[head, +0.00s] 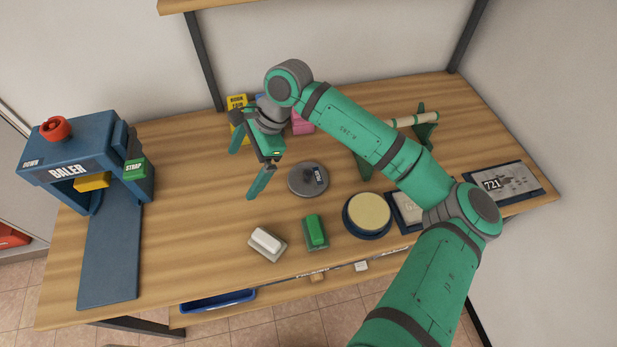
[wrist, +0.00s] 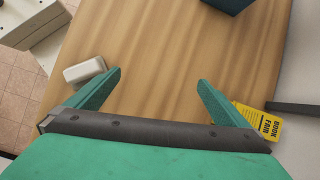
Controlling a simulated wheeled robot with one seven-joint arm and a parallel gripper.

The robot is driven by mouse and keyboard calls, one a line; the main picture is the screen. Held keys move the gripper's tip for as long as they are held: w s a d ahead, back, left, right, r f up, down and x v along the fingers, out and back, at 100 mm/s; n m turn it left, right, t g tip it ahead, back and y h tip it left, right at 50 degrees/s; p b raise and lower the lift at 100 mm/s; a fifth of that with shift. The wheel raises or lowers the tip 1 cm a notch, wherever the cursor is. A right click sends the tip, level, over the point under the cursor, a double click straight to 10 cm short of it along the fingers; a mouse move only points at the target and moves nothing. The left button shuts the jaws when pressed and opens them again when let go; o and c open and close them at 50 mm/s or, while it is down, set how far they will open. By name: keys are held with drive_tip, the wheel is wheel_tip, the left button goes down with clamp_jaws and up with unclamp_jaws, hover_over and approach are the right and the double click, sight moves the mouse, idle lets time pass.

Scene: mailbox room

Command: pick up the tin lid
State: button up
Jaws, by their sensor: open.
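The tin lid appears to be the dark grey round disc (head: 297,187) with a knob and a small label, lying flat on the wooden table in the head view. My gripper (head: 241,175) is open and empty, to the left of the lid and above the table, apart from it. In the wrist view my gripper (wrist: 160,76) has its two green fingers spread over bare wood. The lid does not show in the wrist view.
A white block (head: 266,241), a green block (head: 315,230) and a cream-topped round pad (head: 369,212) stand nearer the front. A blue baler (head: 80,160) is at left. A yellow book fair box (head: 237,103), also in the wrist view (wrist: 262,122), stands behind my gripper.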

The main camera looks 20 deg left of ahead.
sight(308, 173)
drive_tip(key=w+d+t+h, duration=0.1)
drive_tip(key=w+d, duration=0.2)
drive_tip(key=d, duration=0.1)
drive_tip(key=w+d+t+h, duration=0.1)
drive_tip(key=w+d+h, duration=0.1)
drive_tip(key=w+d, duration=0.1)
drive_tip(key=w+d+t+h, duration=0.1)
drive_tip(key=w+d, duration=0.3)
drive_tip(key=d, duration=0.1)
drive_tip(key=shift+d+f+h, duration=0.1)
drive_tip(key=shift+f+h, duration=0.15)
drive_tip(key=shift+h, duration=0.15)
wheel_tip(308, 173, down, 10)
drive_tip(key=shift+d+f, duration=0.1)
drive_tip(key=shift+d, duration=0.05)
drive_tip(key=c, duration=0.7)
